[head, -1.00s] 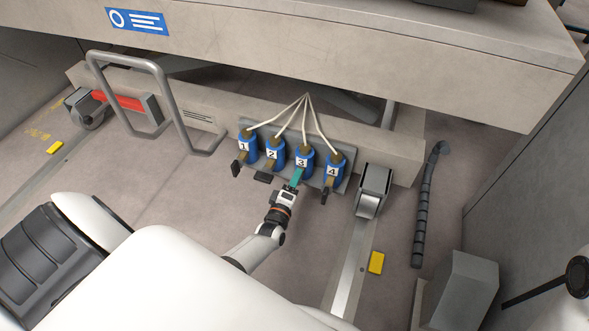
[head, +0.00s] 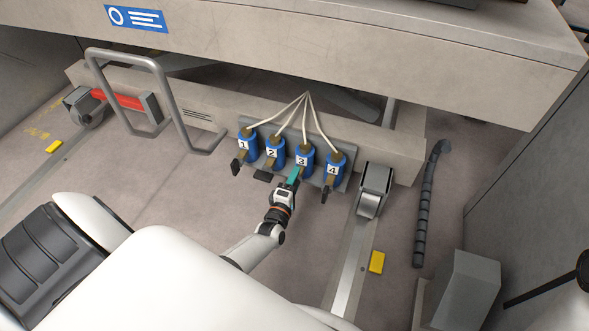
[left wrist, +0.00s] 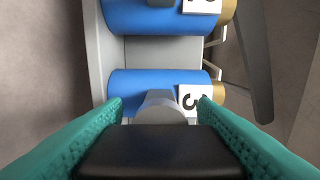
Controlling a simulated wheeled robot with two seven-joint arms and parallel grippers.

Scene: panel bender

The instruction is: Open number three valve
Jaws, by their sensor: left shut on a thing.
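Valve number three (head: 306,158) is a blue cylinder in a row of numbered valves on a grey bracket under the machine beam. In the left wrist view its blue body (left wrist: 140,84) and its white label "3" show up close. My left gripper (head: 294,178) reaches up to it from below, its teal fingers at the valve's lower end. In the left wrist view the gripper (left wrist: 160,112) is shut on the black valve handle (left wrist: 160,150), one finger on each side. The fingers hide the handle in the head view. My right gripper is not in view.
Valve two (head: 275,152) and valve four (head: 334,170) stand close on either side; valve one (head: 247,148) is further left. Their dark handles stick out below. A grey tube rail (head: 160,80) is at left, and a caster (head: 372,190) at right.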

